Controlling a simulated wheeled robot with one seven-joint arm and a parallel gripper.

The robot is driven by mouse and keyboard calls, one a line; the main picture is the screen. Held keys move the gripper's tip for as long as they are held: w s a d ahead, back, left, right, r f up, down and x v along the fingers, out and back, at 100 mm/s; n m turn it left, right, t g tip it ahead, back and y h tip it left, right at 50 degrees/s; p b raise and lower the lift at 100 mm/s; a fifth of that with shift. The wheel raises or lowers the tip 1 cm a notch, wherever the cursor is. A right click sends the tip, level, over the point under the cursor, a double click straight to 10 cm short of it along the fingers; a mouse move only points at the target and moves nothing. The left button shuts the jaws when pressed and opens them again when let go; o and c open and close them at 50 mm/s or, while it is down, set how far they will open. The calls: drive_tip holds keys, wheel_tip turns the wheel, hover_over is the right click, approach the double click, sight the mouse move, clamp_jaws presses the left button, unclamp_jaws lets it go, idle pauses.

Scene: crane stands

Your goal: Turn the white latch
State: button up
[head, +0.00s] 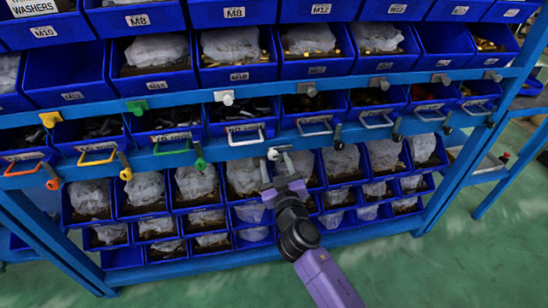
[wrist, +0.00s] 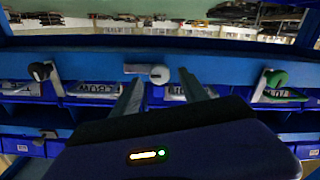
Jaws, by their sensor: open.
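The white latch (head: 273,154) is on the blue rail of the rack, between a green latch and a black one. In the wrist view its round white knob (wrist: 158,74) appears between my fingertips, and its pale bar runs level to the left. My gripper (head: 280,167) is open, just below and in front of the latch, and reaches up toward the rail. In the wrist view the two fingers (wrist: 161,82) stand apart on either side of the knob. I cannot tell whether they touch it.
A green latch (head: 200,163) and a black latch (head: 338,144) flank the white one; their bars stand steeper in the wrist view. Blue bins (head: 238,74) fill the rack above and below the rail. Wire handles (head: 246,138) stick out just above. Green floor (head: 440,265) is open in front.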

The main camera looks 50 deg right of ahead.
drive_tip(key=shift+x, duration=0.95)
drive_tip(key=shift+c, duration=0.4)
clamp_jaws()
